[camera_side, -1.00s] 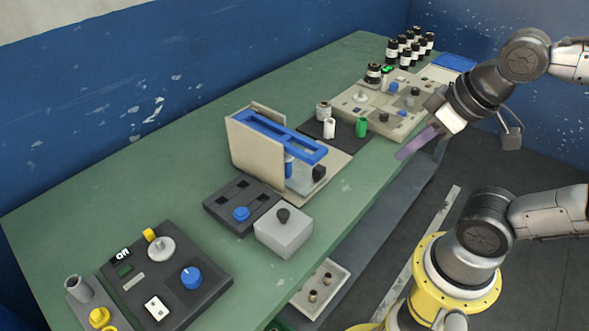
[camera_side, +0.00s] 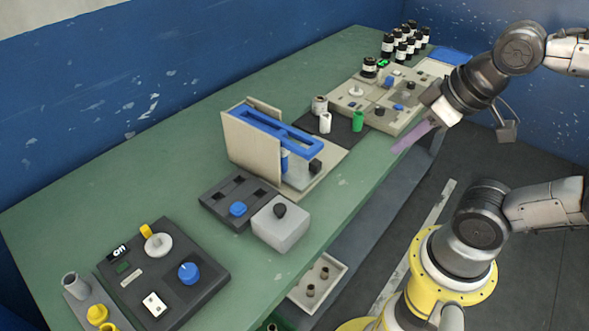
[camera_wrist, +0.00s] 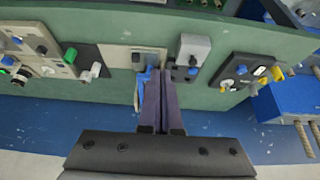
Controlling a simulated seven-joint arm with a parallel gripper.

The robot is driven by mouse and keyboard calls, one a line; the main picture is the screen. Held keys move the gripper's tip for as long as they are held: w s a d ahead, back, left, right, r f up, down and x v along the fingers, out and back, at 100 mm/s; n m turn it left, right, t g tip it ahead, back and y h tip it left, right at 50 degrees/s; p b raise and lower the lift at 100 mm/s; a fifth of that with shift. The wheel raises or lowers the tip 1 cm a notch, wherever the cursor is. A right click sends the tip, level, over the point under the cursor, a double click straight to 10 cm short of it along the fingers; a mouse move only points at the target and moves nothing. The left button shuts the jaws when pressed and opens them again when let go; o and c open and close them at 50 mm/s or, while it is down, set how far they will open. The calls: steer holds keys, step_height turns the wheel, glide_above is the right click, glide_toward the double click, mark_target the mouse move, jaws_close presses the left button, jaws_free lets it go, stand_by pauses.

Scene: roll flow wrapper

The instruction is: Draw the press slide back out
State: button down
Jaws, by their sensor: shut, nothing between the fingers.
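The press is a beige stand (camera_side: 250,145) with a blue slotted frame (camera_side: 275,132) on top, in the middle of the bench in the side view. Under the frame are a blue plunger (camera_side: 285,160) and a pale, clear-looking slide block with a black knob (camera_side: 316,166), on the side toward my arm. My gripper (camera_side: 400,146) has long purple fingers, shut and empty. It hangs past the bench's front edge, to the right of the press and apart from it. In the wrist view the fingers (camera_wrist: 161,72) overlap the blue frame (camera_wrist: 141,88) and hide part of the press.
A grey box with a black knob (camera_side: 280,227) and a dark socket tray (camera_side: 225,200) stand left of the press. A beige control panel (camera_side: 350,95) and black jars lie beyond. A dial panel (camera_side: 200,262) is at lower left.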

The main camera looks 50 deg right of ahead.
steer(key=c, duration=1.1)
jaws_free()
steer(key=shift+m, duration=0.3)
steer(key=shift+o, duration=1.1)
steer(key=shift+m, duration=0.5)
steer(key=o, duration=0.3)
steer(key=w+r+m, duration=0.1)
steer(key=r+m, duration=0.1)
steer(key=m, duration=0.1)
steer(key=shift+w+r, duration=0.2)
steer(key=shift+w, duration=0.2)
steer(key=m+g, duration=0.6)
steer(key=m, duration=0.7)
glide_above(316, 162)
step_height(316, 162, down, 12)
steer(key=f, duration=0.1)
step_height(316, 162, down, 12)
steer(key=shift+f, duration=0.2)
